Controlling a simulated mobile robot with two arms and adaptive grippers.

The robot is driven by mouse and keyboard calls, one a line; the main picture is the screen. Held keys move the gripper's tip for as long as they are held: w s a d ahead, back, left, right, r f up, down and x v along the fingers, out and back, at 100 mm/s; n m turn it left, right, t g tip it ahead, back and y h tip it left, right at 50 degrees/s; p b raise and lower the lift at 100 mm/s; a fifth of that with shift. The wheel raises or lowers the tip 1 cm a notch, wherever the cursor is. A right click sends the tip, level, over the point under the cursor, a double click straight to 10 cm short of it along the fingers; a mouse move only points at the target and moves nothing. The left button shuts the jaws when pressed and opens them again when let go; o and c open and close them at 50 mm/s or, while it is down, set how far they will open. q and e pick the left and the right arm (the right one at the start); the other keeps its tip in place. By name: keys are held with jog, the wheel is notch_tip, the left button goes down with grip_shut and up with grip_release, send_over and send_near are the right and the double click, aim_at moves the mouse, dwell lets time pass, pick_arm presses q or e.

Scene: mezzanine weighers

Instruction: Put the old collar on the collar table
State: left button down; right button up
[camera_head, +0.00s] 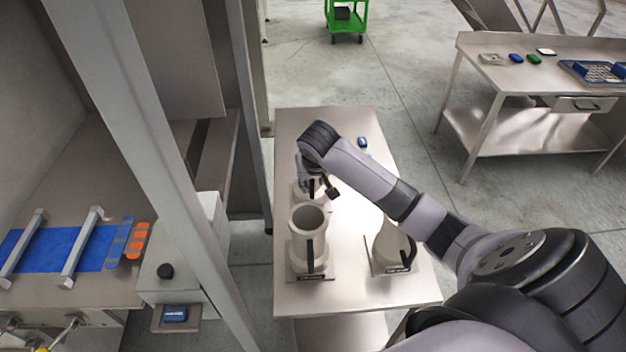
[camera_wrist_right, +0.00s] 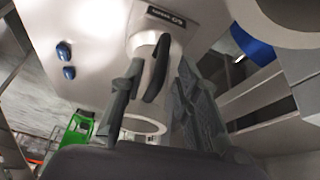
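A steel table (camera_head: 340,290) bears several pale metal collar-like pieces with black handles. A wide cylinder (camera_head: 308,225) stands upright at front left, and a tapered piece (camera_head: 388,245) stands at front right. A third pale piece (camera_head: 303,196) is behind the cylinder, partly hidden by my right gripper (camera_head: 314,180). In the wrist view, a pale ring-shaped collar (camera_wrist_right: 145,122) with a black handle (camera_wrist_right: 157,72) lies between the spread fingers of my right gripper (camera_wrist_right: 160,68). Gaps show beside the handle. I cannot tell which piece is the old collar. My left gripper is out of view.
A small blue item (camera_head: 362,142) lies at the table's back. A grey post (camera_head: 150,150) and a bench with a blue mat (camera_head: 55,250) stand left. Another steel table (camera_head: 480,75) stands back right, and a green cart (camera_head: 346,18) is far back. Floor between is clear.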

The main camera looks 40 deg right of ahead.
jog(key=shift+s+a+r, duration=0.1)
jog(key=shift+r, duration=0.45)
jog(key=b+v, duration=0.3)
jog(key=v, duration=0.8)
jog(key=shift+s, duration=0.1)
